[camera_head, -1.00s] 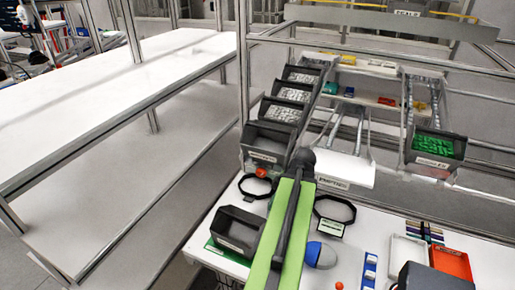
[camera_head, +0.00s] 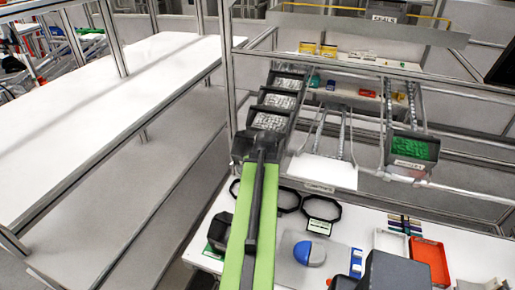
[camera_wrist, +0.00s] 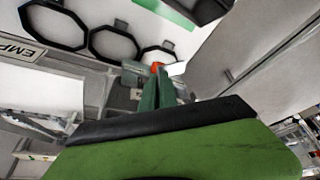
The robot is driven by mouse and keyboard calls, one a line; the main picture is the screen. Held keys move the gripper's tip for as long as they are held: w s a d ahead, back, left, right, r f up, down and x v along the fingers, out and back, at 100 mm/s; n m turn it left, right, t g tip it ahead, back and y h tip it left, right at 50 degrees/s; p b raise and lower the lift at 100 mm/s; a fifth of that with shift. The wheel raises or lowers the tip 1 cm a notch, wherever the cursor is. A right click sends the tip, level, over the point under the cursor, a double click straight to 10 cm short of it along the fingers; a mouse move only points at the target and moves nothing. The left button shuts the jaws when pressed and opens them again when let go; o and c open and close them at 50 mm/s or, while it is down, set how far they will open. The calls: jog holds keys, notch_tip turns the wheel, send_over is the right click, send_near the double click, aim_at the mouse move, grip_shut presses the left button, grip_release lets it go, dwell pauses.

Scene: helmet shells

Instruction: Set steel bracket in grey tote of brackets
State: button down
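My arm reaches up the head view, and its dark end hides the front of the left tote column. In the wrist view my gripper (camera_wrist: 157,92) shows as narrow green-grey fingers close together, with a small orange-red thing (camera_wrist: 157,67) by the tips. I cannot tell whether they hold anything. I cannot make out a separate steel bracket. Dark grey totes of metal parts stand in a sloping column: the back tote (camera_head: 289,83), the middle tote (camera_head: 279,101) and the front visible tote (camera_head: 269,120). Which one is the bracket tote I cannot tell.
A tote of green parts (camera_head: 413,147) hangs on the rack at right. A white chute (camera_head: 322,170) lies between. The bench holds dark octagonal rings (camera_head: 322,208), a blue-and-white domed thing (camera_head: 309,253), a red tray (camera_head: 431,262) and a white tray (camera_head: 390,243). A white shelf (camera_head: 130,85) runs along the left.

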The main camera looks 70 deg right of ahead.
jog(key=w+d+r+m+g+h+p, duration=0.1)
jog(key=w+d+r+m+g+p, duration=0.1)
jog(key=w+d+r+m+p, duration=0.25)
jog(key=s+d+r+m+g, duration=0.2)
jog(key=s+d+m, duration=0.3)
jog(key=s+m, duration=0.25)
jog(key=f+b, duration=1)
jog(key=shift+w, duration=0.3)
jog(key=shift+r, duration=0.3)
jog(key=c, duration=1.9)
grip_release()
jog(key=shift+d+p, duration=0.1)
jog(key=shift+p, duration=0.2)
jog(key=shift+c, duration=0.2)
jog(key=shift+r, duration=0.1)
jog(key=p+v, duration=1.1)
jog(key=v, duration=0.1)
jog(key=shift+w, duration=0.2)
